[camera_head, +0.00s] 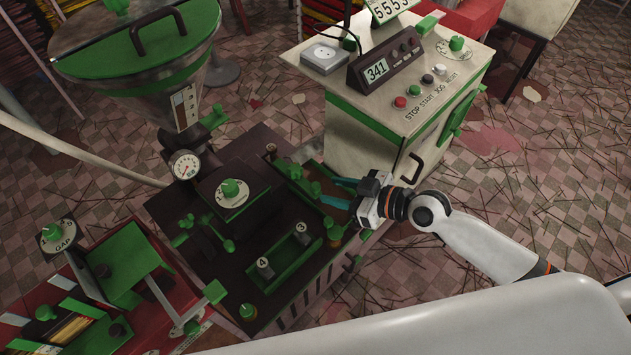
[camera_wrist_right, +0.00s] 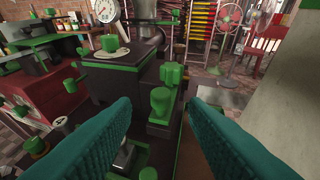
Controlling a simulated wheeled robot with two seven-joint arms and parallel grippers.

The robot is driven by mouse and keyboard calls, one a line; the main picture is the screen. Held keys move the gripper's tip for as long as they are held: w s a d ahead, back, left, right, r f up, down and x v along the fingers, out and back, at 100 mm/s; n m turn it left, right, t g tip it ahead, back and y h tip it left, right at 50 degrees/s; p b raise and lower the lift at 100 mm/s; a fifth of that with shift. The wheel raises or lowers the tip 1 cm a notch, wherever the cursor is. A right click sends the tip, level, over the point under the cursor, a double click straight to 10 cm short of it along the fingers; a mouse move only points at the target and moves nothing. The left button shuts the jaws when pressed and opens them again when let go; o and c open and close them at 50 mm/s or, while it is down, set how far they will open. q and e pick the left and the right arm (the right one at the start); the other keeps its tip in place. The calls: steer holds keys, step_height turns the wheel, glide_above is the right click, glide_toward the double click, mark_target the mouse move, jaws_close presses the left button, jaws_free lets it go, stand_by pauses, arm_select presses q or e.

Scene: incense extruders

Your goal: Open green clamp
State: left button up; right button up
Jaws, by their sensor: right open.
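My right gripper (camera_head: 328,192) reaches in from the right over the dark machine (camera_head: 215,255), its teal fingers apart and empty. In the right wrist view the open fingers (camera_wrist_right: 160,106) frame a green block with a green knob (camera_wrist_right: 162,101) and another green knob (camera_wrist_right: 172,74) behind it. This green fitting (camera_head: 296,172) lies just left of the fingertips in the head view. It looks like the clamp, but I cannot tell for sure, nor whether it is open or closed. No contact with it shows. My left gripper is not in view.
A control cabinet (camera_head: 395,120) with buttons and a 341 display stands behind my right arm. A gauge (camera_head: 186,165) and a green dial (camera_head: 230,190) rise from the machine. A green tray with weights (camera_head: 285,255) is near its front.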

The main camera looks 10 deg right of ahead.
mark_target(316, 185)
steer(key=p+x, duration=0.1)
steer(key=x, duration=0.5)
steer(key=shift+w, duration=0.1)
steer(key=shift+c, duration=0.6)
steer(key=shift+d, duration=0.1)
jaws_close()
